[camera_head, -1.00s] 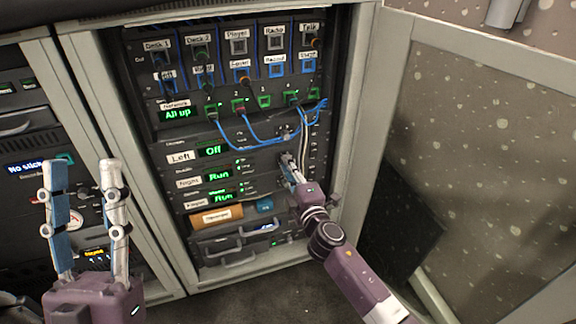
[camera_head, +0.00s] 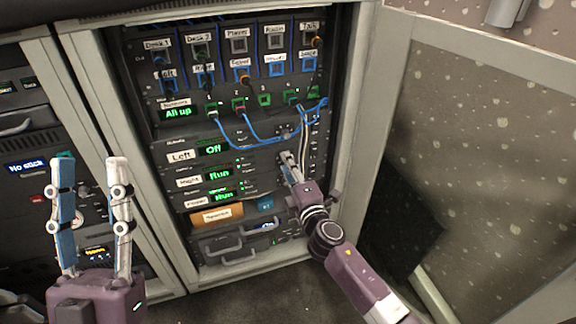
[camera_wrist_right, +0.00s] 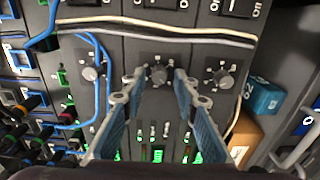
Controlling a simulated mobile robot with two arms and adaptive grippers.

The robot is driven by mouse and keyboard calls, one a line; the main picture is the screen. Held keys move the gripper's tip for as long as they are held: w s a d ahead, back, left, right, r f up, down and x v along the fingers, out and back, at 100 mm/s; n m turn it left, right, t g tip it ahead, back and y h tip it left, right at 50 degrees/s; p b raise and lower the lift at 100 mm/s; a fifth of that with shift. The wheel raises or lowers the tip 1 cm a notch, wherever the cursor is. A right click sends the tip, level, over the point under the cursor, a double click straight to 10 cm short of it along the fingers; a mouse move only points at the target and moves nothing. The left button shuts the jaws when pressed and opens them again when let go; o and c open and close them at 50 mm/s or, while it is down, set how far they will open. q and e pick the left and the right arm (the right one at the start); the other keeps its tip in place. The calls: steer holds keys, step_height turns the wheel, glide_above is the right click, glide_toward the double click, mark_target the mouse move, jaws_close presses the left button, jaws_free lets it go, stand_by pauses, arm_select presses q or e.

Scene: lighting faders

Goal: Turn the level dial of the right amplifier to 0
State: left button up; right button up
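The right amplifier (camera_head: 238,178) is the rack unit with a "Right" label and a green "Run" display. Three grey dials show in a row in the right wrist view. The middle one, apparently the right amplifier's level dial (camera_wrist_right: 158,75), lies between the fingertips of my right gripper (camera_wrist_right: 157,78). The fingers are open, with a gap on each side of the knob. In the head view this gripper (camera_head: 286,158) hides the dial. Its exact pointer setting is too small to read. My left gripper (camera_head: 90,163) is open and empty, pointing up in front of the left cabinet.
The neighbouring dials (camera_wrist_right: 90,73) (camera_wrist_right: 225,80) sit close on both sides. Blue and white cables (camera_wrist_right: 165,28) run beside the dials. An orange box (camera_head: 217,216) and a blue box (camera_head: 265,204) are below the amplifiers. The open cabinet door (camera_head: 480,150) stands to the right.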

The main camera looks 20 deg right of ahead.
steer(key=shift+s, duration=0.1)
steer(key=s, duration=1.1)
steer(key=shift+s+d, duration=0.25)
steer(key=shift+s, duration=0.15)
